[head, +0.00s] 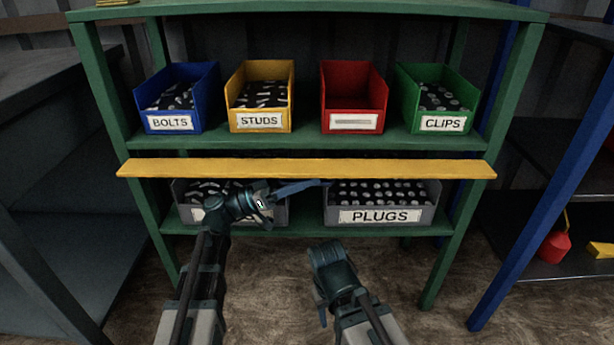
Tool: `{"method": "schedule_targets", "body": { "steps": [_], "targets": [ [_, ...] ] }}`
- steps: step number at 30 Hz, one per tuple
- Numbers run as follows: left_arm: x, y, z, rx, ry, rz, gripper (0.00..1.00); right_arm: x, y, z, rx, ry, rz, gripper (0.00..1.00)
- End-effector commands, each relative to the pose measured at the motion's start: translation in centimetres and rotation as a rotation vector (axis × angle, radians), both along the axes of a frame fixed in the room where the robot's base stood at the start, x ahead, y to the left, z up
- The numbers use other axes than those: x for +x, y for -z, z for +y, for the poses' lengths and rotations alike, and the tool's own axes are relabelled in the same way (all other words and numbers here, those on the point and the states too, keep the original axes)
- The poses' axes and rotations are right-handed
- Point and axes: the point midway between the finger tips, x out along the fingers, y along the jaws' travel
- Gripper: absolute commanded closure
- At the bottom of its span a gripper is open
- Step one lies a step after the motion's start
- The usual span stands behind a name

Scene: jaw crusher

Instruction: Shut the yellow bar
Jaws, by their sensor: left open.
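The yellow bar (306,168) lies level across the front of the green shelf unit, between the middle and lower shelves, with its ends reaching past both front posts. My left gripper (312,186) is open, just below the bar's middle in the picture, pointing right. Whether it touches the bar I cannot tell. My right gripper (322,312) is lower down, in front of the unit, apart from the bar and pointing down. Its fingers are mostly hidden, so its opening is unclear.
Blue (172,122), yellow (261,119), red (353,121) and green (442,123) bins stand on the middle shelf. A grey PLUGS bin (390,216) and another grey bin (279,214), partly behind my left arm, are on the lower shelf. A blue post (545,205) stands right.

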Motion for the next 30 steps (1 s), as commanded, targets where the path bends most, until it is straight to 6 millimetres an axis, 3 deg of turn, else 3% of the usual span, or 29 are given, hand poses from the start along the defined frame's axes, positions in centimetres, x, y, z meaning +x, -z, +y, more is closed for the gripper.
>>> {"method": "schedule_targets", "body": {
  "steps": [4, 12, 30],
  "targets": [
    [-0.01, 0.02, 0.00, 0.000, 0.000, 0.000, 0.55, 0.00, 0.02, 0.00, 0.000, 0.000, 0.000, 0.50],
    [0.00, 0.02, 0.01, 0.000, 0.000, 0.000, 1.00, 0.00, 0.02, 0.00, 0.000, 0.000, 0.000, 0.50],
    [-0.46, -0.52, 0.03, 0.001, 0.000, 0.096, 1.00, 0.00, -0.72, 0.00, 0.000, 0.000, 0.000, 0.50]
  ]
}}
